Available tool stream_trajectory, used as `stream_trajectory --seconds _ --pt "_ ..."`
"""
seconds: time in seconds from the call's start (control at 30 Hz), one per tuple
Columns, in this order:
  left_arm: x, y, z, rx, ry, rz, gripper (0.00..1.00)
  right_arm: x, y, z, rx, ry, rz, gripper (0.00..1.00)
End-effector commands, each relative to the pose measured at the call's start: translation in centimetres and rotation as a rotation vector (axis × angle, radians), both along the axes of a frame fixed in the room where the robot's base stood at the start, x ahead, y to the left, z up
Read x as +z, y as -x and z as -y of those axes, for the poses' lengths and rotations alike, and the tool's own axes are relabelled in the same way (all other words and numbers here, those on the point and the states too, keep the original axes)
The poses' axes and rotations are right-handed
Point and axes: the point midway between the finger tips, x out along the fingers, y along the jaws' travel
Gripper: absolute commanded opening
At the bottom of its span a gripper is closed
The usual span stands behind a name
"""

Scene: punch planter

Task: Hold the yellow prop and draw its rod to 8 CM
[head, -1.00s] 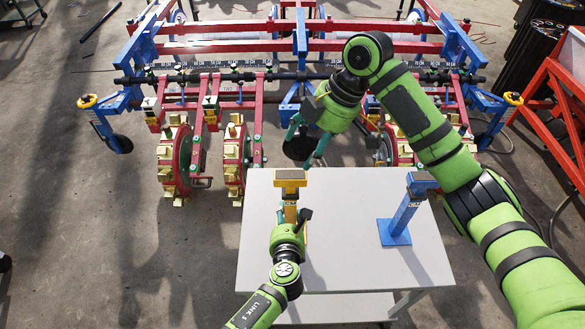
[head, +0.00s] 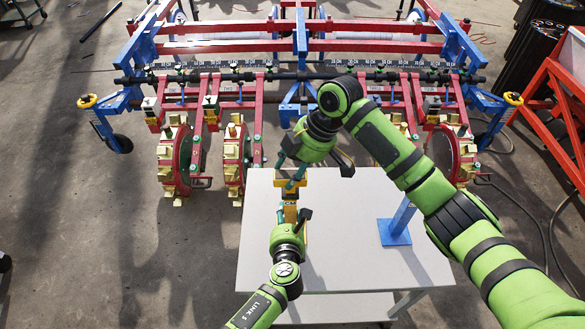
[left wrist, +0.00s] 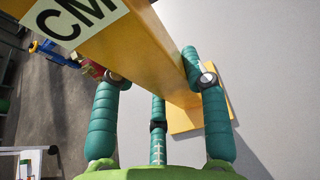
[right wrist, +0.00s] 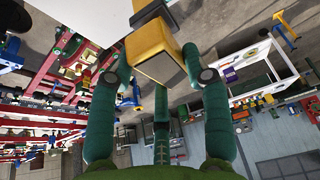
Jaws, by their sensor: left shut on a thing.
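The yellow prop (head: 291,212) stands on the white table (head: 335,265), with its square foot on the top in the left wrist view. A white CM label (left wrist: 75,18) is on its post (left wrist: 140,50). My left gripper (head: 291,222) is shut on the post, one finger on each side. My right gripper (head: 290,176) is at the prop's head, partly hiding it in the head view. In the right wrist view its open fingers lie on either side of the yellow head (right wrist: 158,55). Contact there cannot be told. The rod's scale reading is not visible.
A blue prop (head: 396,230) stands on the table's right side, its top hidden behind my right arm. The red and blue planter (head: 300,75) stands close behind the table. An orange-red frame (head: 560,110) is at right. The table's middle is clear.

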Motion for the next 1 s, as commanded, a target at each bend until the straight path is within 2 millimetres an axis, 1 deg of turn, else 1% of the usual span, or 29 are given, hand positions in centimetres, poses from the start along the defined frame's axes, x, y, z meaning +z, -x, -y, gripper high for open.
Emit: stream_trajectory --seconds 0.03,0.07,0.17,0.23,0.33,0.5,0.6,0.7,0.97,1.0 --pt "0.2 -0.1 0.1 -0.002 0.001 0.004 0.00 0.0 0.0 0.0 0.001 0.001 0.000 0.05" --pt "0.2 -0.1 0.1 -0.002 0.000 0.004 0.00 0.0 0.0 0.0 0.001 0.001 0.000 0.00" --pt "0.2 -0.1 0.1 -0.002 0.000 0.004 0.00 0.0 0.0 0.0 0.001 0.001 0.000 0.00" --pt "0.2 -0.1 0.1 -0.002 0.000 0.004 0.00 0.5 -0.1 0.0 0.001 0.001 0.002 0.00" --pt "0.2 -0.1 0.1 -0.003 -0.001 0.004 0.00 2.3 -0.1 0.0 0.002 -0.001 0.004 0.00" --pt "0.0 0.0 0.0 -0.001 -0.003 0.001 0.00 6.1 -0.1 -0.1 0.002 -0.002 0.006 0.00" --pt "0.0 0.0 0.0 -0.001 -0.003 0.000 0.00 7.6 -0.1 -0.1 0.002 -0.002 0.004 0.00" --pt "-0.1 0.0 0.0 -0.001 -0.003 -0.001 0.00 8.1 0.0 0.0 0.003 -0.001 0.003 0.00" --pt "-0.1 0.0 0.0 -0.001 -0.002 -0.001 0.00 8.2 0.0 0.0 0.003 -0.001 0.004 0.00" --pt "-0.1 0.0 0.0 -0.001 -0.002 -0.001 0.00 8.2 0.0 0.0 0.003 -0.001 0.004 0.59"
